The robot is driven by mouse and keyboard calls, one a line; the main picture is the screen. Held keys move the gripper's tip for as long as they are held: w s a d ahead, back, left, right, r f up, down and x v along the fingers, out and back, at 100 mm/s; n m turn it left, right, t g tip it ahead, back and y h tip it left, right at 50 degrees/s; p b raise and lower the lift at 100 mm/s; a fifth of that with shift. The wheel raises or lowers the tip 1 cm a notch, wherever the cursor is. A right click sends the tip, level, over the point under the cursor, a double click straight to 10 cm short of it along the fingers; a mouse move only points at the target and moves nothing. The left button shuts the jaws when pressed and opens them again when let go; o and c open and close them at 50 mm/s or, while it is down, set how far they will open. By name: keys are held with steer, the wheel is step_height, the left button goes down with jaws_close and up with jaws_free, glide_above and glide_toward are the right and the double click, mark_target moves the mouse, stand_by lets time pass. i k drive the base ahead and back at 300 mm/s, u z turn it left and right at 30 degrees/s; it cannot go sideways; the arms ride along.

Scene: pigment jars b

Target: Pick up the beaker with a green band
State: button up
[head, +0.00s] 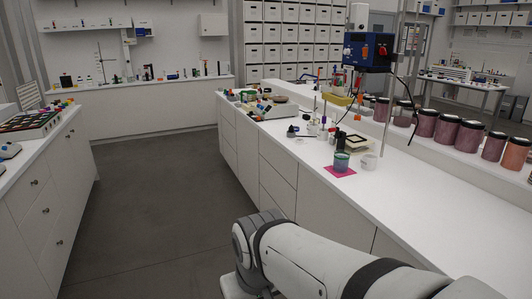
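A small beaker (341,161) with a green to teal band stands upright on a bright pink square mat (333,173) on the right-hand white counter. It is small in the view, so its contents are hard to tell. My white and grey arm crosses the bottom right of the head view, in front of the counter. Its visible end is a rounded joint well short of the beaker. My gripper does not show.
A white cup (370,162) stands just right of the beaker. Several reddish jars (448,129) line the raised shelf. The near counter (440,215) is bare.

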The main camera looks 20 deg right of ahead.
mark_target(341, 157)
steer(key=u, duration=0.05)
steer(key=i, duration=2.75)
steer(key=z, duration=3.55)
steer(key=i, duration=1)
